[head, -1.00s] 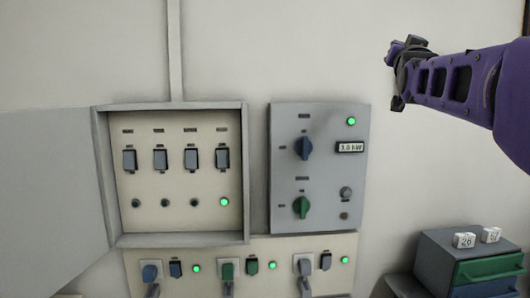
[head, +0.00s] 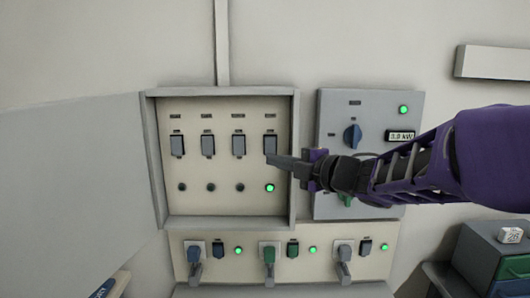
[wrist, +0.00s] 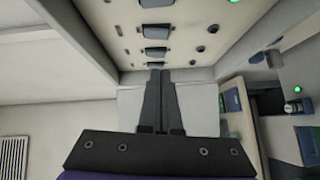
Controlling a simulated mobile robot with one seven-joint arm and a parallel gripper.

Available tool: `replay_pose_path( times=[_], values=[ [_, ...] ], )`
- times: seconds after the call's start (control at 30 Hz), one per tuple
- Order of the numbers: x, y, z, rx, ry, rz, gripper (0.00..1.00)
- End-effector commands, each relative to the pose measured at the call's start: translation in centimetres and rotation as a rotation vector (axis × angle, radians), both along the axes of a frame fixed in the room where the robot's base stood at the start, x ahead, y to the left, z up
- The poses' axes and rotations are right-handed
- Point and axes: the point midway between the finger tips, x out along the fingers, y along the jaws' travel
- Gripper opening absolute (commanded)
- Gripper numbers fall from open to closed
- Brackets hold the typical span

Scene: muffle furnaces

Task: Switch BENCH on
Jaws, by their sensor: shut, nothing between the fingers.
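An open wall box (head: 220,215) holds a row of several rocker switches, each with a small label above and a lamp below. The labels are too small to read, so I cannot tell which is BENCH. The rightmost switch (head: 270,143) has a lit green lamp (head: 270,188) below it; the other lamps (head: 210,187) are dark. My gripper (head: 272,158) is shut and empty, its tips at the lower edge of the rightmost switch.
The box's door (head: 75,165) stands open to the left. A grey panel (head: 375,103) with a blue knob (head: 352,136) and a display is right of the box, partly behind my arm. Below is a socket strip (head: 380,262) with plugs and green lamps. Drawers (head: 490,240) stand lower right.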

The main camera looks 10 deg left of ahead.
Motion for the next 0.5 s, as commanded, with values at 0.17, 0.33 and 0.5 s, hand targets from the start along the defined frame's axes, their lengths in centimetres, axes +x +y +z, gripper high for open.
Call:
replay_pose_path(
  times=[0.17, 0.33, 0.5],
  values=[
    [-0.76, 0.52, -0.71, -0.026, -0.010, 0.033, 0.00],
    [-0.73, 0.54, -0.68, -0.026, -0.009, 0.032, 0.00],
    [-0.51, 0.90, -0.73, -0.024, -0.007, 0.033, 0.00]
  ],
)
